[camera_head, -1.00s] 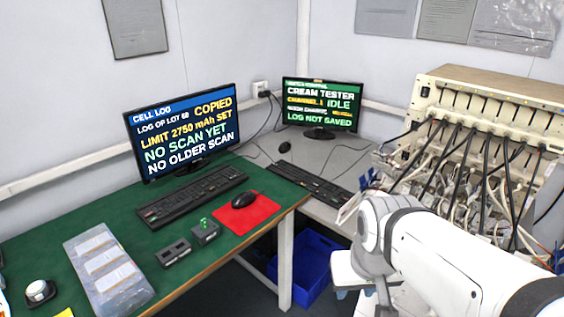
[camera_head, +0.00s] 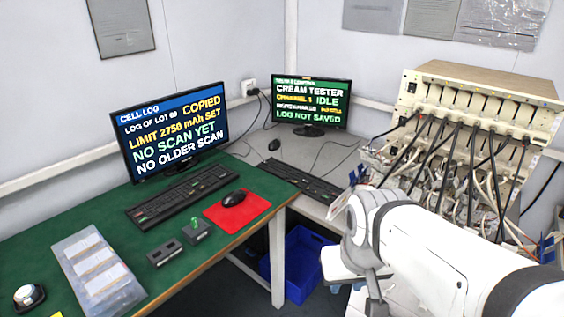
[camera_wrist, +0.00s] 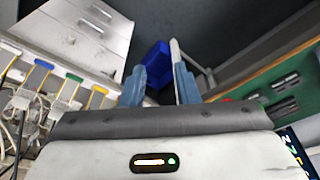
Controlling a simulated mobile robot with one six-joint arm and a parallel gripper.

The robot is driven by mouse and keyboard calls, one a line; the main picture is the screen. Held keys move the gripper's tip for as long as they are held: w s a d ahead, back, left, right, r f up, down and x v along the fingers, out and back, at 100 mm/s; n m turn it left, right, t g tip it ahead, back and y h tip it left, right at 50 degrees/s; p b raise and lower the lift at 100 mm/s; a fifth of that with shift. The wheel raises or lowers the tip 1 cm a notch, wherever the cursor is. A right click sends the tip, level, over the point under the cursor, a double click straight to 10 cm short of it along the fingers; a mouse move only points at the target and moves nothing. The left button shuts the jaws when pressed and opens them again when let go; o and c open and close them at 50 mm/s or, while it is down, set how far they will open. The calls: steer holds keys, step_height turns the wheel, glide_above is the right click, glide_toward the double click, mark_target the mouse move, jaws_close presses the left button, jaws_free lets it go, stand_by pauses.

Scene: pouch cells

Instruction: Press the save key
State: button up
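No key marked save can be made out. The right screen (camera_head: 311,100) reads CREAM TESTER, channel 1 IDLE and LOG NOT SAVED. A black keyboard (camera_head: 300,183) lies in front of it on the grey bench; its key labels are too small to read. Another black keyboard (camera_head: 180,195) lies on the green bench before the left screen (camera_head: 172,130), which reads CELL LOG, COPIED and NO SCAN YET. My gripper (camera_wrist: 160,88) is in the wrist view, its two blue-grey fingers apart with nothing visible between them. In the head view my arm stands at the lower right, clear of both keyboards.
A rack tester (camera_head: 500,95) with many cables stands at the right. A blue bin (camera_head: 303,262) is on the floor. The green bench (camera_head: 45,230) holds a mouse (camera_head: 234,198) on a red mat (camera_head: 250,211), small dark boxes (camera_head: 165,252) and a clear tray (camera_head: 65,245).

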jaws_close()
stand_by(1.4)
